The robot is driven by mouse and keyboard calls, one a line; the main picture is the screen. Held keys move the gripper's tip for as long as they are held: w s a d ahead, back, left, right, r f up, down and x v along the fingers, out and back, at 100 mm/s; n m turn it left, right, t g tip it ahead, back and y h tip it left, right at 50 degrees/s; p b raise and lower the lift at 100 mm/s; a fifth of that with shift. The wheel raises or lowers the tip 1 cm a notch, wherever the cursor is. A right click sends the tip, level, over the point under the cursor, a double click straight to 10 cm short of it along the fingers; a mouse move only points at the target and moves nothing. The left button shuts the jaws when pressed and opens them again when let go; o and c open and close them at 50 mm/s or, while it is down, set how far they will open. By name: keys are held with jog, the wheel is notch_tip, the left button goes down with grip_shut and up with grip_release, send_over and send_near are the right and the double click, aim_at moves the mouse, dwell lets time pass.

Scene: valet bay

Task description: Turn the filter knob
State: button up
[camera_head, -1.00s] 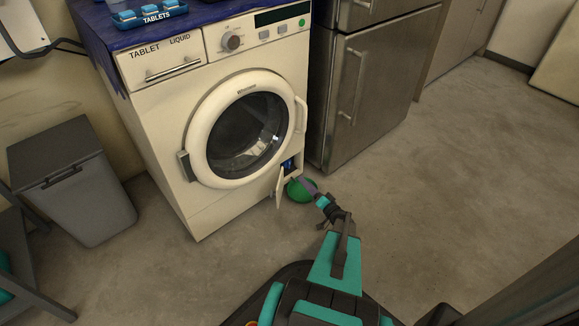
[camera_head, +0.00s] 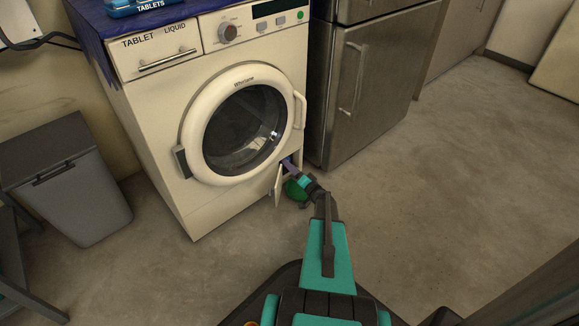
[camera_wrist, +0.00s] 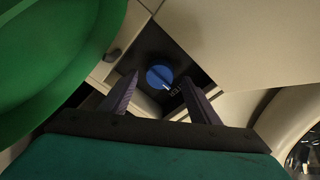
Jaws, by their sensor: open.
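The blue filter knob (camera_wrist: 160,77) shows in the wrist view inside a dark recess. It is round with a raised bar and a small pale mark near its lower right edge. The small filter door (camera_head: 279,186) hangs open to the left of the gripper.
A steel fridge (camera_head: 365,90) stands right of the washer, a grey bin (camera_head: 75,190) left. The floor at right is clear.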

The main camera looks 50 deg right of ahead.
jog(key=shift+w+d, duration=0.2)
jog(key=shift+w, duration=0.65)
